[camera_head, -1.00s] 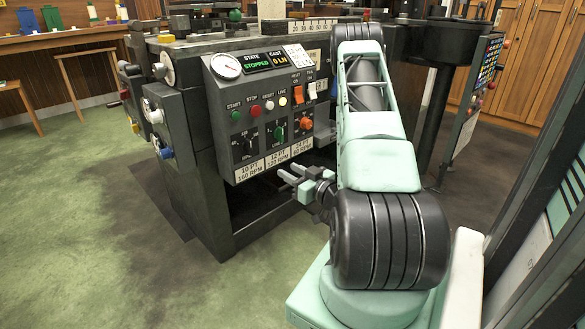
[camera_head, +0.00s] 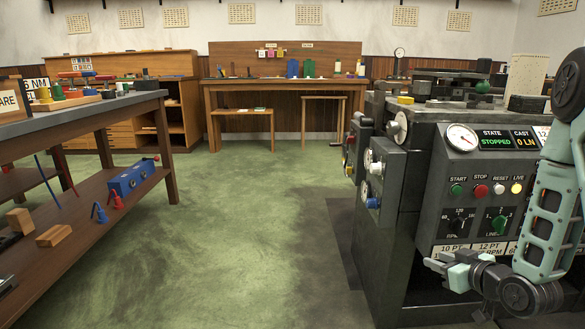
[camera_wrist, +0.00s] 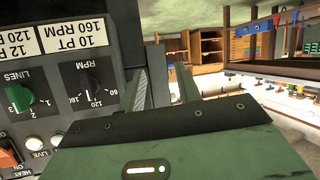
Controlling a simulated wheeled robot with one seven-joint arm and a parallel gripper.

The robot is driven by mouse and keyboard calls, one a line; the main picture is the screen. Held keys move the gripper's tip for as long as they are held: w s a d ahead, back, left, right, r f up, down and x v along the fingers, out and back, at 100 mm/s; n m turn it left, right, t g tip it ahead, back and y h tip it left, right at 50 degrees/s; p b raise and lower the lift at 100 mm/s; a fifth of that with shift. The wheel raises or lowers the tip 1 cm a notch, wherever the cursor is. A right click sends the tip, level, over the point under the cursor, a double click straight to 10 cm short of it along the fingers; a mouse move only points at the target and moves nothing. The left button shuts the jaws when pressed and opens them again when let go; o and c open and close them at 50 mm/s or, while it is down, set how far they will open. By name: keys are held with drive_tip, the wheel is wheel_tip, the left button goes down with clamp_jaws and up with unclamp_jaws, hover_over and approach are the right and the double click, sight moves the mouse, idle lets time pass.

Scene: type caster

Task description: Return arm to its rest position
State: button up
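My arm (camera_head: 548,215) is bent along the right edge of the head view, in front of the dark type-casting machine (camera_head: 400,235). My gripper (camera_head: 433,261) points left, near the lower left of the machine's control panel (camera_head: 478,170). I cannot tell how far it is from the panel. In the wrist view, the two fingers of my gripper (camera_wrist: 162,82) stand apart with nothing between them. The wrist view is upside down, with the panel's RPM knob (camera_wrist: 92,90) and LINES knob (camera_wrist: 20,98) close on the left. The display reads STOPPED.
A workbench (camera_head: 90,118) with a lower shelf (camera_head: 100,215) stands at the left, holding several small items. A wooden table (camera_head: 285,82) and a stool (camera_head: 242,113) are at the back. The green floor (camera_head: 215,230) between workbench and machine is clear.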

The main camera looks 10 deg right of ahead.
drive_tip(key=a+r+n+g+y, duration=0.3)
drive_tip(key=a+g, duration=0.4)
drive_tip(key=a, duration=1.4)
drive_tip(key=s+a+r+n+g+h, duration=0.1)
drive_tip(key=s+a+r+g, duration=0.15)
drive_tip(key=s+a, duration=0.4)
drive_tip(key=s+a+r+n+g+h, duration=0.1)
drive_tip(key=s+a+r+g, duration=0.15)
drive_tip(key=s, duration=0.65)
drive_tip(key=s+a+r+n+g+h, duration=0.1)
drive_tip(key=s+a+r+g, duration=0.15)
drive_tip(key=s+a, duration=0.4)
wheel_tip(320, 180, up, 35)
drive_tip(key=s+d+p, duration=0.1)
drive_tip(key=p, duration=3.4)
drive_tip(key=shift+d+t, duration=0.35)
drive_tip(key=shift+t, duration=0.1)
drive_tip(key=shift+r, duration=0.1)
